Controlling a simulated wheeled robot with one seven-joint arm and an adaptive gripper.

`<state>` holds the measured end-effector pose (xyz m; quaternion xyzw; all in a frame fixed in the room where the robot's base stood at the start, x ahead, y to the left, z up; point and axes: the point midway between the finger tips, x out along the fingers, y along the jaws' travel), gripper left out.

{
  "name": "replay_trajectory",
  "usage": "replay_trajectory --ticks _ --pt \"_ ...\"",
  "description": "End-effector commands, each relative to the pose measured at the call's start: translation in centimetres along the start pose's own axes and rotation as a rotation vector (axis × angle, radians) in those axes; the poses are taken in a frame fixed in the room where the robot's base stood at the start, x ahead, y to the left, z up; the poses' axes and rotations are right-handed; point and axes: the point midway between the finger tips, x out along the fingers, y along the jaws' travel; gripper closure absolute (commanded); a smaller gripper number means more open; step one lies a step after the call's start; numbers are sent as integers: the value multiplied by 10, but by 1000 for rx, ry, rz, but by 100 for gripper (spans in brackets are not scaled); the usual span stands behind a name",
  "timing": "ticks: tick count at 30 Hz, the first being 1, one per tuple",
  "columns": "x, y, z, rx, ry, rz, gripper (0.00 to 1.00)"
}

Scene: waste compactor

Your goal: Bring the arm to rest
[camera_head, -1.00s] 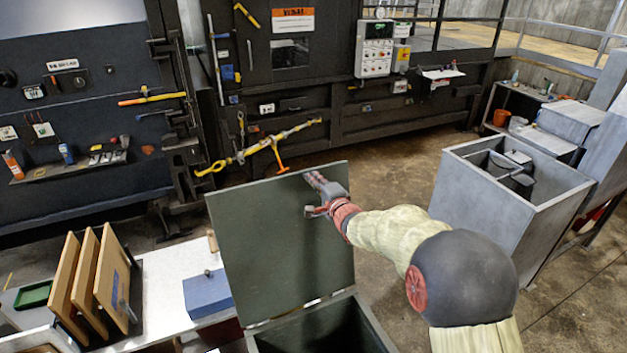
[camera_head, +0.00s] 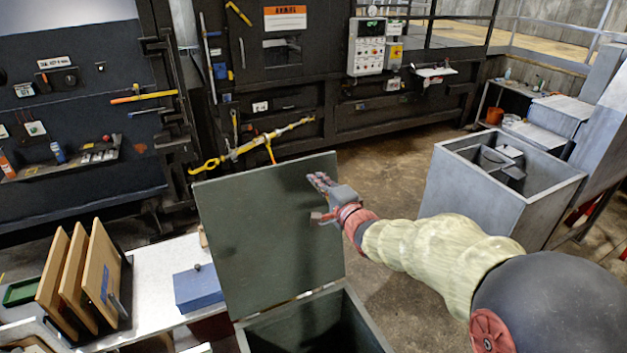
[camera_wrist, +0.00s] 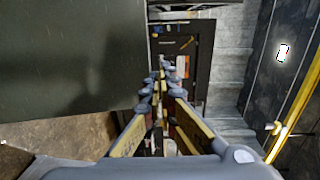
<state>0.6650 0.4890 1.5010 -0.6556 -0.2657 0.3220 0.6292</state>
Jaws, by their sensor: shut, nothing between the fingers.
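My gripper (camera_head: 322,198) is shut and empty, in front of the upper right part of a raised dark green lid (camera_head: 255,235) in the head view. I cannot tell whether it touches the lid. My arm reaches in from the lower right, with a pale padded sleeve. In the wrist view my gripper (camera_wrist: 165,85) points away with its fingers together, and the lid (camera_wrist: 65,55) fills the upper left beside them.
The lid belongs to an open green bin (camera_head: 315,325) below my gripper. A grey open container (camera_head: 500,195) stands to the right. A white bench (camera_head: 155,270) with wooden boards (camera_head: 80,275) and a blue box (camera_head: 202,287) lies left. Floor shows between bin and grey container.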

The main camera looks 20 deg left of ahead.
Motion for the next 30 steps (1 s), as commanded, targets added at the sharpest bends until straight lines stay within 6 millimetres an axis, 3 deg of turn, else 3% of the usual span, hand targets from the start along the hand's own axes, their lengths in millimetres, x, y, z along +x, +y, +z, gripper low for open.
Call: replay_trajectory --ticks 7,11,14,17,18,20,23,30 --pt "-5 -1 0 -7 0 0 100" --pt "-5 5 -2 -102 7 23 100" --pt "-8 33 -14 -262 35 128 100" --pt "-28 92 -28 -448 45 327 100" --pt "-41 113 -32 -522 37 412 100" --pt "-67 136 -38 -628 15 533 100" --pt "-124 169 -54 -781 -42 729 100" --pt "-282 225 -75 -972 -250 1075 100"
